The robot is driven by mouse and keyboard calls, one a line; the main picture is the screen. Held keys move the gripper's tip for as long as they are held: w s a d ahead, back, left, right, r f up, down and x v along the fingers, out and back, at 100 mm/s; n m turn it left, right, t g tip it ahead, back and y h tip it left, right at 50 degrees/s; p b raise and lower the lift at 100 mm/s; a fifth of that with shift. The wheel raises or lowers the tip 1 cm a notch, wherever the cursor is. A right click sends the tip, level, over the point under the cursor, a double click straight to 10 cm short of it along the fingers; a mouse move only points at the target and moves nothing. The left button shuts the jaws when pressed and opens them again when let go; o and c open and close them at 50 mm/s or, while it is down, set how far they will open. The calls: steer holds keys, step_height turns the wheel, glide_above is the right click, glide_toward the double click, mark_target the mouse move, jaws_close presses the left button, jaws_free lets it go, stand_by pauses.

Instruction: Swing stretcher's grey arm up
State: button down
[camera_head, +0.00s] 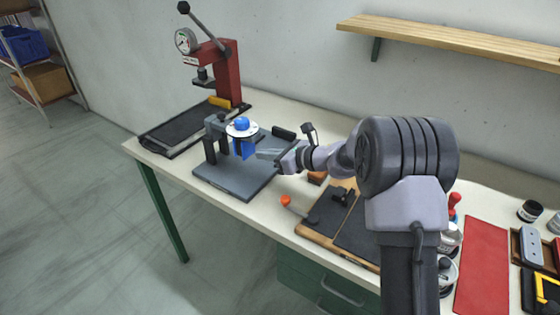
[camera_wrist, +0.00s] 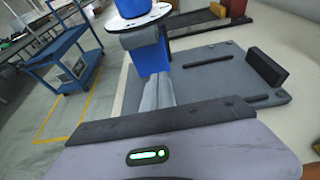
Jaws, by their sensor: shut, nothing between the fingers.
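The stretcher stands on a grey base plate (camera_head: 238,182); the plate also shows in the wrist view (camera_wrist: 215,76). It has a white disc (camera_head: 233,132) with a blue knob (camera_head: 242,123) on top and a blue block (camera_head: 249,149) below. A grey piece (camera_head: 215,125) on dark uprights sits left of the disc; I cannot tell for certain whether it is the grey arm. My gripper (camera_head: 262,153) is shut and empty, close to the right of the blue block. In the wrist view its fingers (camera_wrist: 158,80) overlap the blue block (camera_wrist: 151,58); contact is unclear.
A red press (camera_head: 227,75) with a gauge stands behind left, beside a black tray (camera_head: 175,133). A dark block (camera_head: 283,132) stands on the plate's rear edge. An orange-tipped lever (camera_head: 286,200) and a wooden-edged board (camera_head: 318,240) lie to the right. A wall shelf (camera_head: 450,38) hangs above.

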step_height(320, 180, up, 4)
steer(key=shift+r+b, duration=0.1)
steer(key=shift+b, duration=0.2)
